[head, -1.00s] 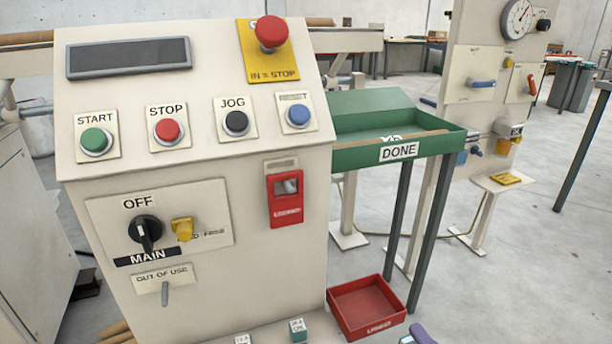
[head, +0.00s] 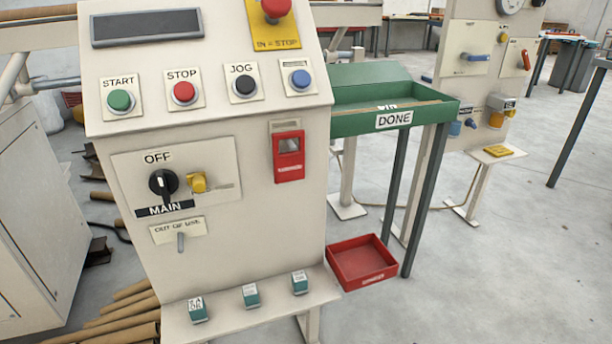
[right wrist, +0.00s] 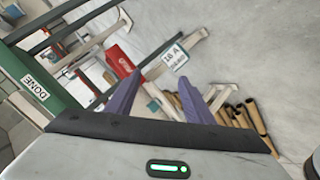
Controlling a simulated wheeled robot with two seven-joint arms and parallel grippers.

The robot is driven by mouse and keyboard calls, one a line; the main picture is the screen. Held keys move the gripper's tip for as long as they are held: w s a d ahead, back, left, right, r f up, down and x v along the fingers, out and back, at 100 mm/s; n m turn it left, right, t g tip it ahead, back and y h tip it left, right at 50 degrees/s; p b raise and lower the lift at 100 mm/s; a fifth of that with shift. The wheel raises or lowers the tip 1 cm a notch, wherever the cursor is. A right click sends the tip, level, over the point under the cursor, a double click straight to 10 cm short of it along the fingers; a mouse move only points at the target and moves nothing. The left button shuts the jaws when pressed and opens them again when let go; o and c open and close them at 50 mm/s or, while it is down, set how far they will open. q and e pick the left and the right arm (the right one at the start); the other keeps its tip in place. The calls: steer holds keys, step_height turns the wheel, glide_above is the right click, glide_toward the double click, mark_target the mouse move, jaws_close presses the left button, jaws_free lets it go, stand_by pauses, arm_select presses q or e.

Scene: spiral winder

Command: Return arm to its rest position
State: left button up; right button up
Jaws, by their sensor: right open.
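My right gripper (right wrist: 161,77) shows in the right wrist view, with two purple fingers spread apart. Nothing is between the fingers, so it is open and empty. A small white label reading 16 A (right wrist: 174,56) shows beyond the fingertips. Neither of my grippers shows in the head view. My left gripper is in no current view.
The beige control cabinet (head: 225,235) stands ahead, with several teal fuse blocks (head: 250,296) on its low shelf. The green DONE tray (head: 440,117) and red bin (head: 340,262) are to its right. Cardboard tubes (head: 128,310) lie at lower left.

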steer(key=s+d+f+m+g+h, duration=0.2)
steer(key=s+m+g, duration=0.65)
steer(key=s, duration=0.65)
steer(key=w+a+f+m+t+y, duration=0.1)
steer(key=w+a+t+y, duration=0.15)
steer(key=a, duration=0.25)
steer(key=w+a+f+t+y, duration=0.1)
steer(key=w+a+t, duration=0.25)
steer(key=a, duration=0.25)
arm_select(q)
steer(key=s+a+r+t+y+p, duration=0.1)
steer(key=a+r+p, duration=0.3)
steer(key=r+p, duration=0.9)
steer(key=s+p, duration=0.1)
steer(key=p, duration=0.7)
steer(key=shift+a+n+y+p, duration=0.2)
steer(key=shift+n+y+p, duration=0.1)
steer(key=shift+p, duration=0.1)
arm_select(e)
steer(key=d+r+h, duration=0.1)
steer(key=d+r, duration=0.1)
steer(key=r, duration=0.5)
steer(key=s+d+r, duration=0.1)
steer(key=d+r, duration=0.2)
steer(key=r, duration=0.3)
steer(key=shift+r+m+h, duration=0.35)
steer(key=shift+s+d, duration=0.1)
